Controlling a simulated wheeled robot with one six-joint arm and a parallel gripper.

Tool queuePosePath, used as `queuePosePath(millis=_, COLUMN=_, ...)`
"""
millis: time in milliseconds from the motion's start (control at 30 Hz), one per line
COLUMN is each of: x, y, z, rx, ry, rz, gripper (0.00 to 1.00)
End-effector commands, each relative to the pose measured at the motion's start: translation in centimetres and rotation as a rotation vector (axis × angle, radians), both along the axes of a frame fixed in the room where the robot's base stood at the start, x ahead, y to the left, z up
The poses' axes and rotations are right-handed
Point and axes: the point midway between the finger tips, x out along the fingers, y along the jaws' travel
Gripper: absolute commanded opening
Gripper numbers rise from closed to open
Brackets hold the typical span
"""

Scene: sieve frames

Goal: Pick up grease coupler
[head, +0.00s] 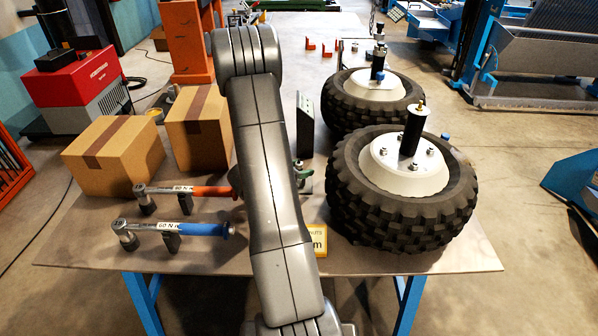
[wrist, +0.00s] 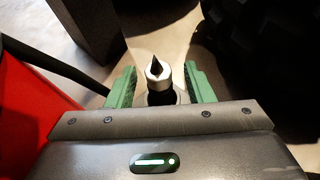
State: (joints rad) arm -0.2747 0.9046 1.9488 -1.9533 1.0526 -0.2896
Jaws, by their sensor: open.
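The grease coupler, a small silver cylinder with a dark pointed opening (wrist: 158,78), stands upright in the middle of the wrist view. My gripper (wrist: 160,68) is open, with one green finger on each side of the coupler. Gaps show between the coupler and both fingers, so it does not appear gripped. The coupler's lower part is hidden behind the gripper's front edge. In the head view my arm covers most of this spot. A small green part shows just right of the arm, perhaps a finger; I cannot make out the coupler there.
Two knobby tyres with white hubs (head: 408,178) stand on the table at right. A dark upright block (head: 305,124) stands behind. Two torque wrenches, orange-handled (head: 190,191) and blue-handled (head: 185,228), and cardboard boxes (head: 114,158) are left. A yellow label (head: 319,240) lies near the front.

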Motion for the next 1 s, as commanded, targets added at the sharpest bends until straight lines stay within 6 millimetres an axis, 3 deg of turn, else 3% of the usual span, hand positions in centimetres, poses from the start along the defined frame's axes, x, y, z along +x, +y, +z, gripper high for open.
queuePosePath(millis=133, x=0.0, y=0.0, z=0.0, rx=0.000, ry=0.000, rz=0.000, gripper=0.47)
queuePosePath(millis=167, x=0.0, y=0.0, z=0.0, rx=0.000, ry=0.000, rz=0.000, gripper=0.44)
queuePosePath(millis=400, x=0.0, y=0.0, z=0.0, rx=0.000, ry=0.000, rz=0.000, gripper=0.00)
queuePosePath(millis=733, x=0.0, y=0.1, z=0.3, rx=0.000, ry=-0.001, rz=0.000, gripper=0.00)
queuePosePath(millis=967, x=0.1, y=0.6, z=2.1, rx=0.001, ry=-0.003, rz=-0.004, gripper=0.00)
queuePosePath(millis=1000, x=0.2, y=0.7, z=1.4, rx=0.000, ry=-0.008, rz=-0.005, gripper=0.00)
